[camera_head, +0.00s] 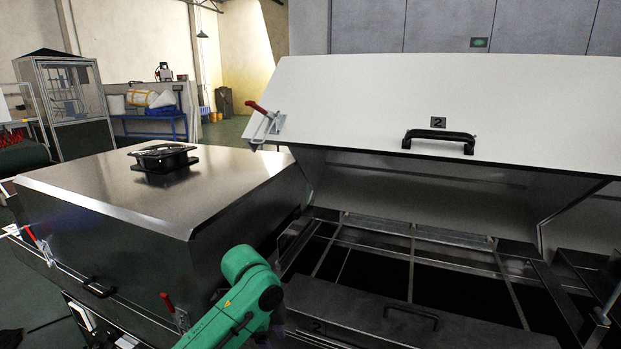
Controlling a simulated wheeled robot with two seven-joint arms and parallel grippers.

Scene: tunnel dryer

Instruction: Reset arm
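One green link of my own arm (240,295) rises from the bottom edge, a little left of centre. It bends at a rounded joint in front of the dryer. The rest of this arm is out of the picture. Neither of my grippers shows, so I cannot see whether they are open or shut. No second arm is visible.
The dryer's white lid (350,105), with a black handle (438,140) and a plate marked 2, is raised over an open frame with dark gaps. A closed steel cover (110,185) at left carries a black fan (163,157). Red-handled clamps (257,107) line the edges.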

